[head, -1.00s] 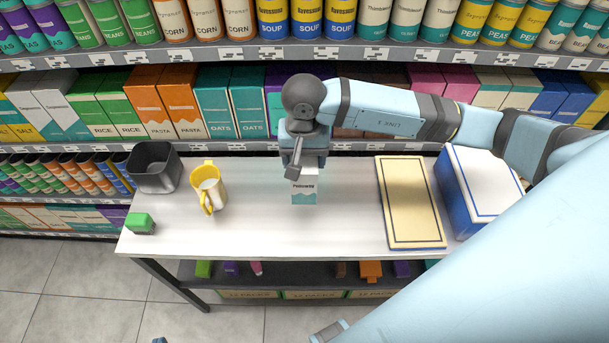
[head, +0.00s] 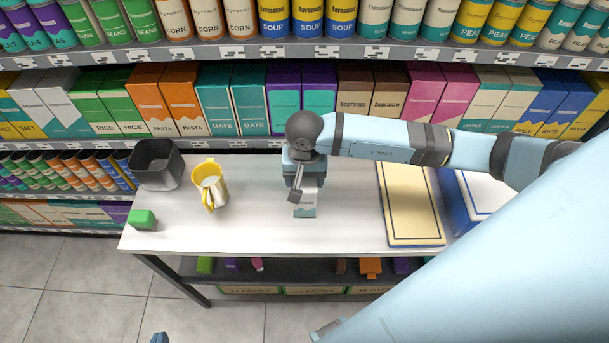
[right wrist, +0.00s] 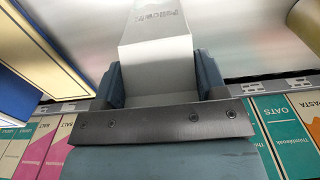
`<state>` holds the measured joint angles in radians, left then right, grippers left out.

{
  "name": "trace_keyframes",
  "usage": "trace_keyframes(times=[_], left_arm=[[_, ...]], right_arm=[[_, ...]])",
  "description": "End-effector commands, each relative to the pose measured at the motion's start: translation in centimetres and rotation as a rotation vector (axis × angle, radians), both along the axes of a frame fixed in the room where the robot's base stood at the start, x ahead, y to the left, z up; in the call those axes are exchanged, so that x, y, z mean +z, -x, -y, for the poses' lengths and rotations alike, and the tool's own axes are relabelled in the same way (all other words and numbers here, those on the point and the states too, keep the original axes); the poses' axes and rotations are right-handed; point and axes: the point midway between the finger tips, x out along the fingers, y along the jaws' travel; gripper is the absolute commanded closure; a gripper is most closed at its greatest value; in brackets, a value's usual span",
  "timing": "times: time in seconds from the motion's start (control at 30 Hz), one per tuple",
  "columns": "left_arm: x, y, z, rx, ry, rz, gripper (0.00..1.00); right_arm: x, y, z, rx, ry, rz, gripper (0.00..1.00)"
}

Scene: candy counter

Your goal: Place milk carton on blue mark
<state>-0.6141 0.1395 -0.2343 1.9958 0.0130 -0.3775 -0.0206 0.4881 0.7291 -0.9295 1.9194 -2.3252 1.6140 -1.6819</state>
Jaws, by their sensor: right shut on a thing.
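A white milk carton (head: 305,210) with a teal band and small dark lettering is at the middle of the white table. My right gripper (head: 303,183) comes from above and is shut on its upper part. In the right wrist view the carton (right wrist: 157,50) sits between the two blue fingers. I cannot tell for sure whether its base touches the table. No blue mark shows on the bare tabletop; the gripper and carton hide part of it. My left gripper (head: 159,338) shows only as a small blue piece at the bottom edge, its jaws out of frame.
A tan, blue-edged board (head: 411,205) and a blue-and-white box (head: 458,208) lie at the right. Stocked shelves stand behind the white table (head: 260,225).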

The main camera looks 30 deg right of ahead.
Motion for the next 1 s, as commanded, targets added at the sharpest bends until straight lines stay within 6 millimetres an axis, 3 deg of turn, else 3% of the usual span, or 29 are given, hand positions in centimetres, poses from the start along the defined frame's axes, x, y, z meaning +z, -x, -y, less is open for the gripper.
trace_keyframes(times=[0.07, 0.1, 0.2, 0.6, 1.0], left_arm=[[-0.4, 0.0, 0.0, 0.000, 0.000, 0.001, 1.00], [-0.2, 0.0, 0.0, 0.000, 0.000, 0.001, 1.00], [-0.2, 0.0, 0.0, 0.000, 0.000, 0.001, 1.00], [-0.3, 0.1, 0.0, -0.001, -0.001, -0.005, 1.00], [-1.8, 0.1, 0.0, -0.001, -0.001, -0.004, 1.00]], right_arm=[[-0.3, 0.0, 0.0, 0.001, 0.000, 0.001, 1.00], [-0.2, 0.0, 0.0, 0.000, 0.000, 0.000, 0.28], [-0.2, 0.0, 0.0, 0.000, 0.000, 0.000, 0.09], [0.7, -0.1, 0.0, 0.001, -0.001, 0.003, 0.09], [8.8, -0.1, 0.0, 0.001, 0.000, 0.005, 0.09]])
